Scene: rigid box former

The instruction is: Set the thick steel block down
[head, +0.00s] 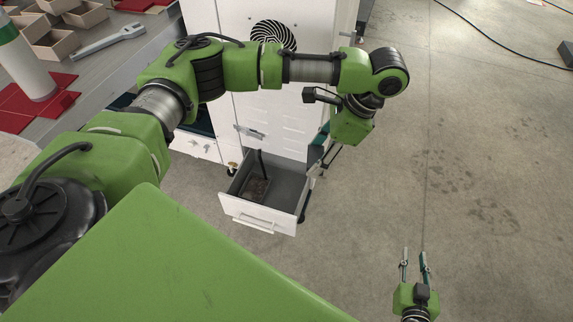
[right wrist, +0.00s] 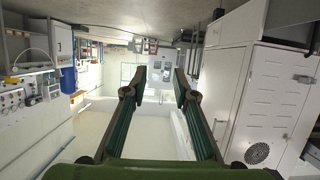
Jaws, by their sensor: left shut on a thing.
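My left gripper (head: 318,160) is beside the right side of the open drawer (head: 250,215) of the white cabinet, pointing down. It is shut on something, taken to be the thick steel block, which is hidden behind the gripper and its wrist. I cannot tell whether that thing touches the drawer. A dark, flat, rectangular piece (head: 257,188) lies in the drawer, with a thin dark upright part behind it. My right gripper (head: 414,262) is open and empty above the bare floor; its spread fingers also show in the right wrist view (right wrist: 158,90).
The white cabinet (head: 215,100) with a round vent stands behind the drawer. The concrete floor (head: 470,150) on the right is mostly free.

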